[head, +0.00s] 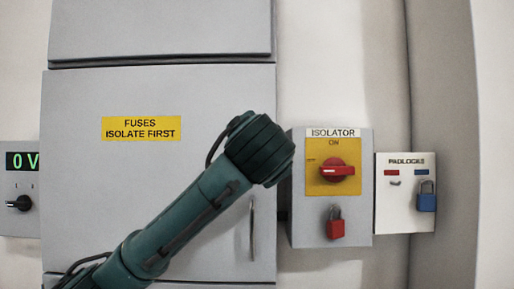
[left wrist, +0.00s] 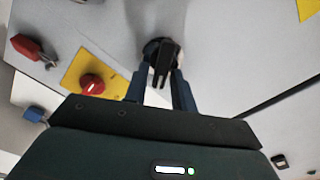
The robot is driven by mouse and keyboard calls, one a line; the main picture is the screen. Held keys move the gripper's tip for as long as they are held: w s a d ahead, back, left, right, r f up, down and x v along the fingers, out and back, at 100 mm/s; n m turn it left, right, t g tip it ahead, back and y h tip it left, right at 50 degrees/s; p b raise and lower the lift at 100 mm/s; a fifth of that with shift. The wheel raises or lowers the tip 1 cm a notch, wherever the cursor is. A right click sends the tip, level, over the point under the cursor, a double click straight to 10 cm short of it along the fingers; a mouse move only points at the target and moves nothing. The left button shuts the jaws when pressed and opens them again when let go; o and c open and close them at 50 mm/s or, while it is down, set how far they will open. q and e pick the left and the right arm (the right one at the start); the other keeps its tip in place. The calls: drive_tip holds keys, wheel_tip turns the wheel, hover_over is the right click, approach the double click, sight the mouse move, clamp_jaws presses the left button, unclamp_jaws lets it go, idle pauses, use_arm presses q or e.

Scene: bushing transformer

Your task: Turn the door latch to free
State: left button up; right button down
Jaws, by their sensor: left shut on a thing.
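The door latch (left wrist: 163,58) is a black lever on a dark round base, set on the grey door, and shows in the left wrist view. My left gripper (left wrist: 160,80) has one dark blue finger on each side of the lever and is shut on it. In the head view my left arm comes up from the lower left and its wrist covers the latch and the fingers. The grey door (head: 85,200) carries a yellow label reading "FUSES ISOLATE FIRST" (head: 141,129). The door looks closed. My right gripper is in neither view.
Right of the door is the isolator box (head: 299,215) with a red knob (head: 336,171) by "ON" and a red padlock (head: 335,224). Further right, a padlock board (head: 394,215) holds a blue padlock (head: 427,197). A "0 V" display (head: 23,161) is at the left. A slim handle (head: 252,232) is below my wrist.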

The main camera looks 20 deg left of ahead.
use_arm(q)
drive_tip(key=m, duration=0.4)
drive_tip(key=m+p, duration=0.1)
drive_tip(key=m, duration=0.1)
drive_tip(key=shift+d+f, duration=0.1)
drive_tip(key=shift+f, duration=0.2)
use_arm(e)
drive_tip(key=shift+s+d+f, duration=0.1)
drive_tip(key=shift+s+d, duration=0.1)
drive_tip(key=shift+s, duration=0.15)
use_arm(q)
drive_tip(key=shift+m, duration=0.4)
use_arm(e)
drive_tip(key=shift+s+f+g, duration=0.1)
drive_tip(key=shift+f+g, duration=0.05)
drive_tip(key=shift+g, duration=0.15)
use_arm(q)
drive_tip(key=o, duration=0.7)
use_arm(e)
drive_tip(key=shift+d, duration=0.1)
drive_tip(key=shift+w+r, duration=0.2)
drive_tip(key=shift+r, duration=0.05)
